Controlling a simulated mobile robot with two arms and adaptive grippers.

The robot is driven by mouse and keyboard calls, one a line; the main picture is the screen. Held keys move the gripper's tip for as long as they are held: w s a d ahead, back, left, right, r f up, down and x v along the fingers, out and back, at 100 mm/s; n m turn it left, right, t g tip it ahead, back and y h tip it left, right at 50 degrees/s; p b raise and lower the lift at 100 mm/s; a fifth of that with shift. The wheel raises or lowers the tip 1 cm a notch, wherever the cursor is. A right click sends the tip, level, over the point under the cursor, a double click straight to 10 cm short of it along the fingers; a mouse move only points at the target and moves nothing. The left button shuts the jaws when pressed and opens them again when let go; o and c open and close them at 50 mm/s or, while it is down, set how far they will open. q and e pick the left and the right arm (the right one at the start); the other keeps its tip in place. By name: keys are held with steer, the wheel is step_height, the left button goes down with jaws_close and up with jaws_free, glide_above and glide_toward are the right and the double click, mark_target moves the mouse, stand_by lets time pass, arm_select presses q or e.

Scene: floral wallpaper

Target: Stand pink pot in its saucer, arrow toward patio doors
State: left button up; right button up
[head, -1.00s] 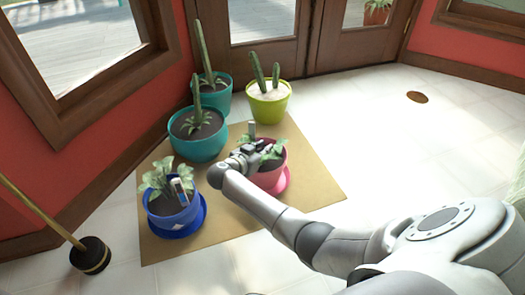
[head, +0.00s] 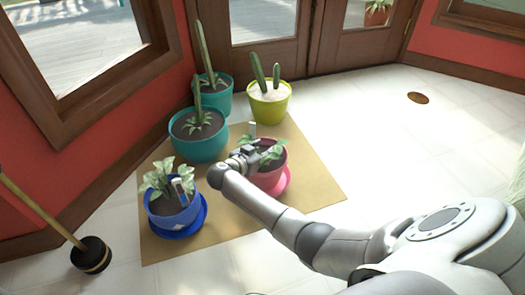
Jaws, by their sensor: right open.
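The pink pot (head: 270,180) holds a leafy green plant and stands on the tan mat (head: 315,185). Its pink saucer (head: 285,185) shows at the pot's lower right. I cannot tell whether the pot sits fully inside the saucer. No arrow can be made out on the pot. My right gripper (head: 250,152) is open at the pot's left rim, over the plant; its fingers are partly hidden among the leaves. The patio doors (head: 305,35) are at the back. My left gripper is out of view.
A blue pot (head: 172,218) in a blue saucer (head: 200,222) stands at the mat's front left. Teal cactus pots (head: 200,148) and a lime pot (head: 268,105) stand behind.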

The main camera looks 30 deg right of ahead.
steer(key=p+v, duration=0.5)
steer(key=v, duration=0.6)
steer(key=shift+a, duration=0.4)
steer(key=shift+r, duration=0.15)
